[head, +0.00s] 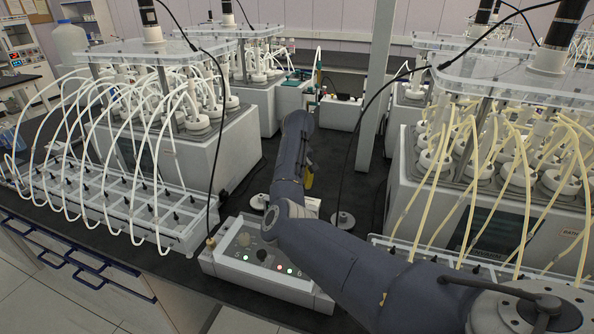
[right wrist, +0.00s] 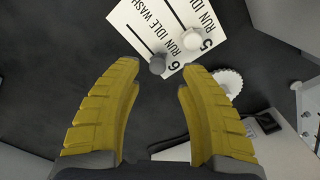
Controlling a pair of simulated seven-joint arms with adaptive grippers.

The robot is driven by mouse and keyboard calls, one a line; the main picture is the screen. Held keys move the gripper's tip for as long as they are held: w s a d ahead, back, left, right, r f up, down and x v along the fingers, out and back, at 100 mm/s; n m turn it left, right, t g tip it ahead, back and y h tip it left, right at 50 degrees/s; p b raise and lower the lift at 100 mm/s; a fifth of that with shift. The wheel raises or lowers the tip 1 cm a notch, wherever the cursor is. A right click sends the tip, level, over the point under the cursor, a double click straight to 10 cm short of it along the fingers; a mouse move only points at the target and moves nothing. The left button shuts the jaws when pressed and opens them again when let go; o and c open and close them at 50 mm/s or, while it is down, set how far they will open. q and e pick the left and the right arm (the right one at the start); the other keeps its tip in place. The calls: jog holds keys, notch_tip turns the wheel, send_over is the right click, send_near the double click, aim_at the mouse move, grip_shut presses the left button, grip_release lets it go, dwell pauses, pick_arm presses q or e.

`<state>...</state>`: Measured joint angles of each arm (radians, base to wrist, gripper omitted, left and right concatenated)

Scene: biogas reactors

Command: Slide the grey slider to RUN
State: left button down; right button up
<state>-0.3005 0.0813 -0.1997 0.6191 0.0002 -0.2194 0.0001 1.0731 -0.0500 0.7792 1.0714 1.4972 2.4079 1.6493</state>
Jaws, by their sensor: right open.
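A white slider card (right wrist: 170,28) lies at the top of the right wrist view, printed RUN, IDLE, WASH beside its slots. The grey slider (right wrist: 157,65) is a round knob at the lower end of its slot, near the number 6. I cannot tell for sure which word it sits level with. A white slider (right wrist: 192,43) is on the slot beside it. My right gripper (right wrist: 158,75) is open, its yellow fingers apart and the grey knob between their tips in the picture. In the head view the card (head: 312,203) is mostly hidden by my right arm.
A control box (head: 262,268) with knobs and lights stands in front. Reactor units with white tubes (head: 195,150) and yellow tubes (head: 460,205) flank the dark bench. A white round disc (right wrist: 228,80) lies next to the card. A post (head: 376,85) rises behind.

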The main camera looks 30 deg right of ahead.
notch_tip(320, 180, up, 10)
jog(key=shift+f, duration=0.15)
dwell(0.3)
dwell(0.4)
